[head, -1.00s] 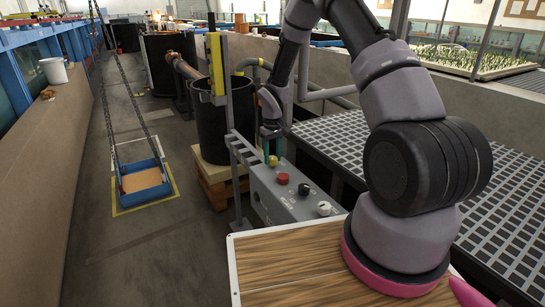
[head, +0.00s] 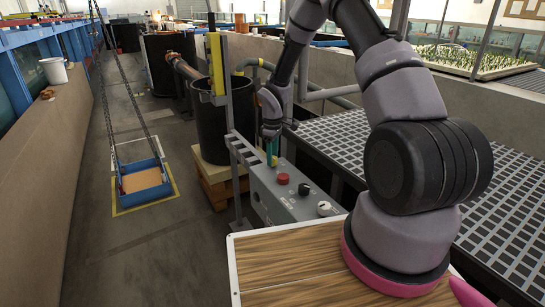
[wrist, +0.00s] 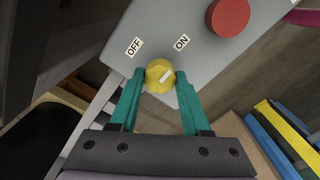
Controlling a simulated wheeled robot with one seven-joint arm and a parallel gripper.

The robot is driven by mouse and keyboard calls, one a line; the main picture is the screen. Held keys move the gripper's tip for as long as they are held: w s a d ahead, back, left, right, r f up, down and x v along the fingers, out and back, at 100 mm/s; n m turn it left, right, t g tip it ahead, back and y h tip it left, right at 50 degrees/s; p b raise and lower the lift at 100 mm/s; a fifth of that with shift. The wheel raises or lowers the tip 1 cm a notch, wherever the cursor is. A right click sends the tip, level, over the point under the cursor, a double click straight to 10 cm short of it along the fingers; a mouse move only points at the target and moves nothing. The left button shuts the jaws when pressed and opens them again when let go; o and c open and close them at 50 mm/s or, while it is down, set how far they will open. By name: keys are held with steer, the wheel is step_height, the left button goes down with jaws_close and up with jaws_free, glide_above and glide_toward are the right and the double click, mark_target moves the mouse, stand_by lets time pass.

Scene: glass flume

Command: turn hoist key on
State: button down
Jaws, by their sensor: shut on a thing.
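The hoist key is a yellow round knob (wrist: 159,76) with a white pointer mark, on a grey control box (head: 290,200). In the wrist view the pointer slants up and right, roughly toward the ON label (wrist: 181,42); the OFF label (wrist: 134,47) is up and left. My gripper (wrist: 159,80) has its teal fingers on either side of the knob and is shut on it. In the head view my gripper (head: 272,155) comes down on the far end of the box, and the fingers partly hide the yellow knob (head: 273,161).
A red button (wrist: 229,16) sits beside the knob; a black switch and a white dial (head: 324,208) are nearer on the box. A yellow-and-grey post (head: 217,70) and a black barrel stand behind. A blue tray (head: 142,182) hangs on chains at left over open floor.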

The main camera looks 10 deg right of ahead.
stand_by(0.4)
steer(key=shift+c, duration=1.9)
jaws_free()
step_height(320, 180, up, 11)
steer(key=shift+f, duration=0.1)
